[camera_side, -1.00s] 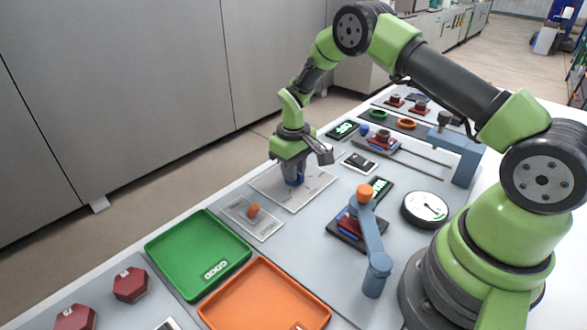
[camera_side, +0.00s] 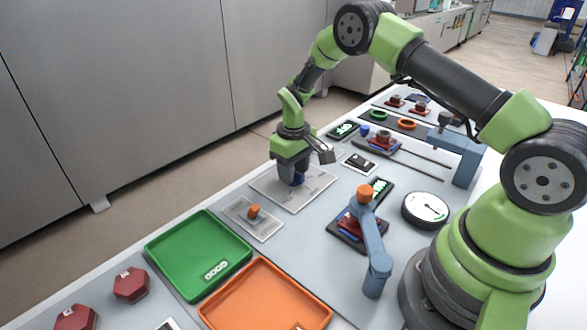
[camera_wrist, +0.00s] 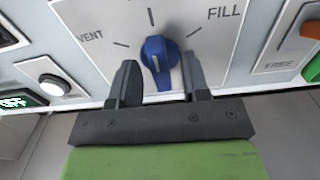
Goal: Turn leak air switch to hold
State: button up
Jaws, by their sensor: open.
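The leak air switch is a blue knob (camera_wrist: 158,54) on a pale panel (camera_wrist: 105,18) in the wrist view. A white mark shows on the knob's lower part. The labels VENT, left, and FILL, right, are readable, with short tick marks around the knob; no HOLD label is visible. My gripper (camera_wrist: 158,62) is open, one finger on each side of the knob, with small gaps visible. In the side view my gripper (camera_side: 291,178) is low over the panel (camera_side: 318,182), and the blue knob (camera_side: 298,179) is partly hidden by it.
An orange-knobbed switch plate (camera_side: 254,211) lies in front of the panel, near the green tray (camera_side: 160,249) and orange tray (camera_side: 218,312). A blue clamp arm (camera_side: 374,240) and round gauge (camera_side: 427,210) stand to the right. A small black-and-white device (camera_side: 360,162) lies behind.

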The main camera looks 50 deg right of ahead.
notch_tip(320, 180, up, 10)
jog(key=shift+f, duration=0.15)
dwell(0.4)
